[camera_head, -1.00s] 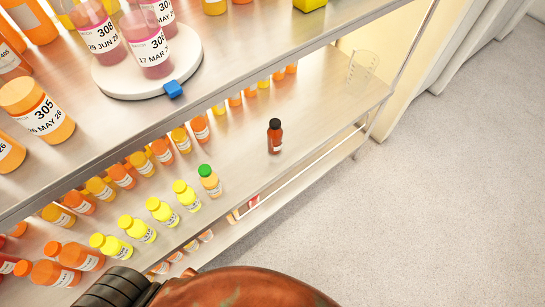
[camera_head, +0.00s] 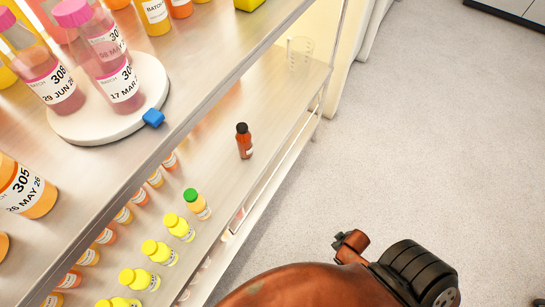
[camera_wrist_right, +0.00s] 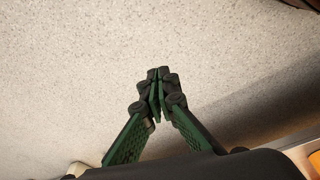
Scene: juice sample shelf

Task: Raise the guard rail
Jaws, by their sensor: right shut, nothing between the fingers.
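A thin metal rail (camera_head: 279,163) runs along the front edge of the middle shelf (camera_head: 215,120) in the head view. It appears to sit low, at or just below the shelf's edge; its left part is hard to make out. My right gripper (camera_wrist_right: 160,78) shows in the right wrist view with its dark fingertips together. It is shut and empty over speckled floor, apart from the rail. Neither gripper shows in the head view; only a rust-coloured arm of mine is at the bottom.
A dark red bottle (camera_head: 244,141) and a green-capped bottle (camera_head: 197,205) stand on the middle shelf. Yellow bottles (camera_head: 160,253) line up nearby. A clear beaker (camera_head: 299,54) is at the far end. Above, a white turntable (camera_head: 65,125) holds pink bottles. The floor (camera_head: 430,150) right is free.

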